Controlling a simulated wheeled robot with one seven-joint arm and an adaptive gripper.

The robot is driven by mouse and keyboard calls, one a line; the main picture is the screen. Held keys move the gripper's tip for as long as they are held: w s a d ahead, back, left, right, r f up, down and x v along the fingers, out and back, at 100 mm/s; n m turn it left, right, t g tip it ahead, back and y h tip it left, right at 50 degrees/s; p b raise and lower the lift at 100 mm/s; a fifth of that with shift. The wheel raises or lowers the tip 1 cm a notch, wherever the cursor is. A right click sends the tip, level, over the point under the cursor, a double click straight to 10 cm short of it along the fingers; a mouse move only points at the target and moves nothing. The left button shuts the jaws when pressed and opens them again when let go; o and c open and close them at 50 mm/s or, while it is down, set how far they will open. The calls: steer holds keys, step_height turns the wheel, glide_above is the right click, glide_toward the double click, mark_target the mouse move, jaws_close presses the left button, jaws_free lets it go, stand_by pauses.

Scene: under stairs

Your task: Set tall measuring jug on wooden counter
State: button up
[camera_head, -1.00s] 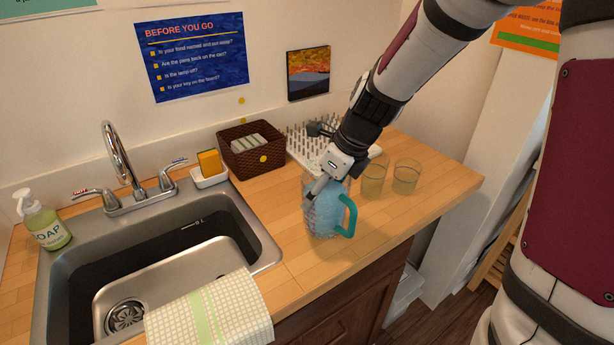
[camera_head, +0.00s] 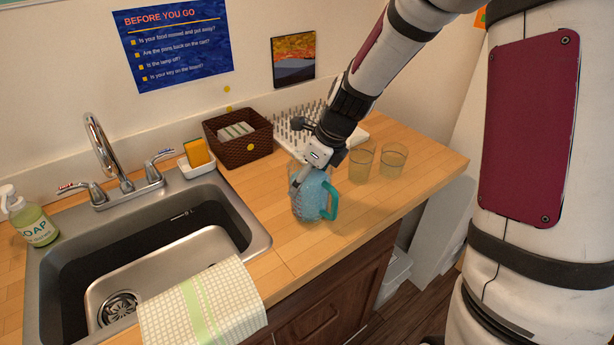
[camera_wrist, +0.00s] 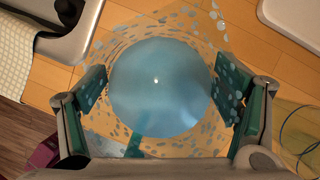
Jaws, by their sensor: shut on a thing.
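The tall measuring jug (camera_head: 309,201) is clear with a blue tint and a teal handle on its right side. It is upright at the wooden counter (camera_head: 345,215), right of the sink; whether its base touches the wood is hard to tell. My gripper (camera_head: 311,180) reaches down over the jug's top and is shut on it. In the wrist view the jug (camera_wrist: 160,88) fills the space between the two fingers, seen from above with its round blue inside and speckled wall. The teal handle points toward the bottom of that view.
Two glasses (camera_head: 361,163) (camera_head: 393,161) stand close right of the jug. A white drying rack (camera_head: 355,132) and a brown basket (camera_head: 240,150) are behind it. The sink (camera_head: 150,245) and a checked towel (camera_head: 203,305) lie left. Counter in front of the jug is clear.

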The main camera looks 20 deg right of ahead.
steer(key=o, duration=1.8)
steer(key=shift+f, duration=0.1)
steer(key=v, duration=1.2)
steer(key=shift+s+a+r+n+t+h, duration=0.35)
steer(key=shift+s+r+n, duration=0.95)
steer(key=shift+s+n, duration=3)
steer(key=shift+s+a+r+n+t+h, duration=0.35)
steer(key=shift+s+r+n, duration=0.9)
steer(key=shift+s+n, duration=3.05)
steer(key=shift+s+a+r+n+t+h, duration=0.1)
steer(key=shift+s+a+r+n+h, duration=0.85)
steer(key=shift+s+n, duration=3.35)
steer(key=shift+w+d+r+n+y, duration=0.15)
steer(key=shift+w+d+n, duration=0.15)
steer(key=shift+w+n, duration=0.25)
steer(key=shift+w+d+r+n+y, duration=0.1)
steer(key=shift+w+d+r+n, duration=0.15)
steer(key=shift+w+n, duration=0.25)
